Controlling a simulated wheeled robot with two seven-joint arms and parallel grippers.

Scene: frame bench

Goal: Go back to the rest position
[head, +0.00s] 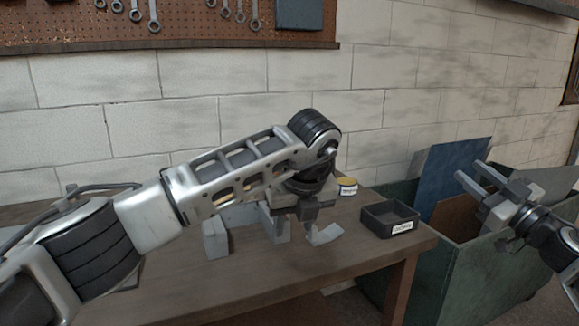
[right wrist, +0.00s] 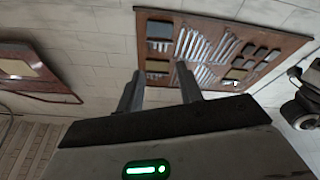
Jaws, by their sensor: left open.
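My left gripper (head: 296,226) points down over the wooden table (head: 270,285), near small grey parts, and its jaws are open. My left arm crosses the view in front of it and hides part of the table behind. A grey upright block (head: 215,239) stands left of the gripper. A light grey angled piece (head: 325,235) lies just right of it; whether they touch I cannot tell. My right gripper (head: 474,172) is raised at the right, beyond the table edge. Its two fingers are apart and empty, and the right wrist view shows them (right wrist: 160,90) too.
A green bin (head: 462,270) with boards (head: 450,173) stands below my right gripper. A tool pegboard (head: 185,22) hangs on the wall.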

